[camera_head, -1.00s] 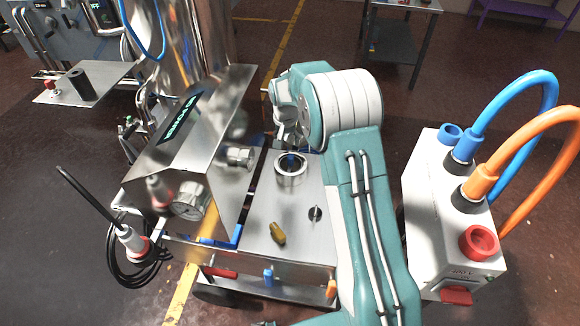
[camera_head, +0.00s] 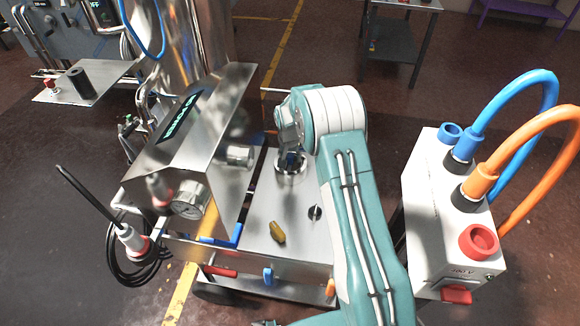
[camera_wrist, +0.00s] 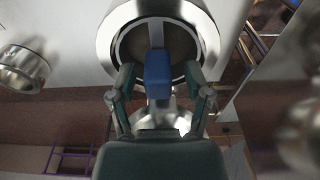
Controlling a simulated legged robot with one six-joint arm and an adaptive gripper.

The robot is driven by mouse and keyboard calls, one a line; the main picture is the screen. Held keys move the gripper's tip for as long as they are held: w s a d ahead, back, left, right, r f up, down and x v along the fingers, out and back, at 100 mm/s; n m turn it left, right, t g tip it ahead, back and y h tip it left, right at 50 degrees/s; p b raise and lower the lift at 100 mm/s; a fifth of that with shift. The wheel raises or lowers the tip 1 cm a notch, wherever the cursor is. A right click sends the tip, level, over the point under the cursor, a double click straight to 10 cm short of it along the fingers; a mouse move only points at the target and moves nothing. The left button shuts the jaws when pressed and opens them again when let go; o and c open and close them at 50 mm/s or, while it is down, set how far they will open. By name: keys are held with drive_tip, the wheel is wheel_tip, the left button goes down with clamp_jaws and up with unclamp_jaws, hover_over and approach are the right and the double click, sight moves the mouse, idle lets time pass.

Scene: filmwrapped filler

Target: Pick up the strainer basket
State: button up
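The strainer basket sits in a round metal-rimmed opening (camera_head: 277,170) in the steel deck. Its blue grip (camera_wrist: 157,75) shows in the wrist view, on a metal bar crossing the opening. The rest of the basket is hidden below the rim or behind my gripper. My gripper (camera_wrist: 159,75) has one finger on each side of the blue grip, with a visible gap on both sides, so it looks open. In the head view my gripper (camera_head: 289,152) is right over the opening and hides much of it.
A steel control housing (camera_head: 205,130) with a gauge (camera_head: 190,200) and knob stands just left. A yellow-brown object (camera_head: 278,232) and a small black knob (camera_head: 315,212) are on the deck in front. A white box (camera_head: 440,215) with blue and orange hoses stands right.

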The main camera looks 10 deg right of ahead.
clamp_jaws()
drive_tip(key=shift+r, duration=0.1)
